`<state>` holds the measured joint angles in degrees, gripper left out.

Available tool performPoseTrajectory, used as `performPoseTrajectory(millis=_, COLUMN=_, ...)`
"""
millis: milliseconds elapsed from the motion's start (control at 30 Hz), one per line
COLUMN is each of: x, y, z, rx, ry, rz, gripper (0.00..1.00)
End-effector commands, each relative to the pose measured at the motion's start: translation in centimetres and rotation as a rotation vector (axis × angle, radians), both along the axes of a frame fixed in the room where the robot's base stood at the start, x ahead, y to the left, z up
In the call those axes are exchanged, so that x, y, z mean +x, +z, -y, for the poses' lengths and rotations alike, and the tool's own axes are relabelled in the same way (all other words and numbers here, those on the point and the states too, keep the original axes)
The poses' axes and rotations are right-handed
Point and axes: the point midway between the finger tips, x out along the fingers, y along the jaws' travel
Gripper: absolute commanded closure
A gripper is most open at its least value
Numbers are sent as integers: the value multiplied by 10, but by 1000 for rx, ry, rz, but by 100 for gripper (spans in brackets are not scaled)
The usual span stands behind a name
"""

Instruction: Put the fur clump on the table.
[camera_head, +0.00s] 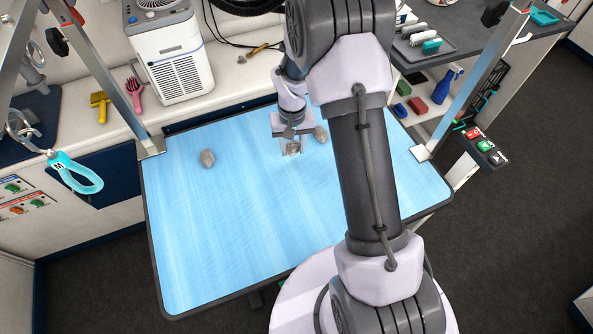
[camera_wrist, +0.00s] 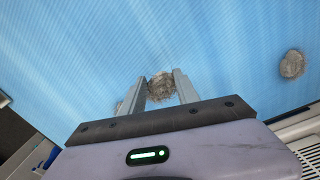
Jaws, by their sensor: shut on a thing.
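My gripper (camera_head: 292,149) is shut on a small grey-brown fur clump (camera_head: 293,148), low over the blue grooming table (camera_head: 230,230). In the wrist view the held fur clump (camera_wrist: 160,86) sits between the two finger tips. I cannot tell if it touches the table top. A second fur clump (camera_head: 207,158) lies on the table to the left; it also shows at the right of the wrist view (camera_wrist: 292,64). A third clump (camera_head: 321,134) lies just right of my gripper, and is mostly hidden behind a finger in the wrist view.
The table's front and left are clear. Metal posts (camera_head: 100,80) rise at its back corners. Behind it a counter holds a white machine (camera_head: 175,60), a yellow brush (camera_head: 100,105) and a pink brush (camera_head: 134,92). A teal loop (camera_head: 78,175) hangs at the left.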

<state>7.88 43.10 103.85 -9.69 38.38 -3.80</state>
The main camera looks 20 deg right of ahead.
Motion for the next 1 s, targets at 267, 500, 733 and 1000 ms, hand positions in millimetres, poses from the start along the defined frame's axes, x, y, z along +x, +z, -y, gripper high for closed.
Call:
performPoseTrajectory(millis=267, x=-64, y=4, z=-61, rx=0, ry=169, rz=0, gripper=99)
performPoseTrajectory(millis=500, x=-29, y=-4, z=-66, rx=0, ry=186, rz=3, gripper=99)
performPoseTrajectory(millis=733, x=36, y=-11, z=-65, rx=-1, ry=185, rz=4, gripper=99)
performPoseTrajectory(millis=1000, x=82, y=-13, z=-66, rx=0, ry=184, rz=1, gripper=99)
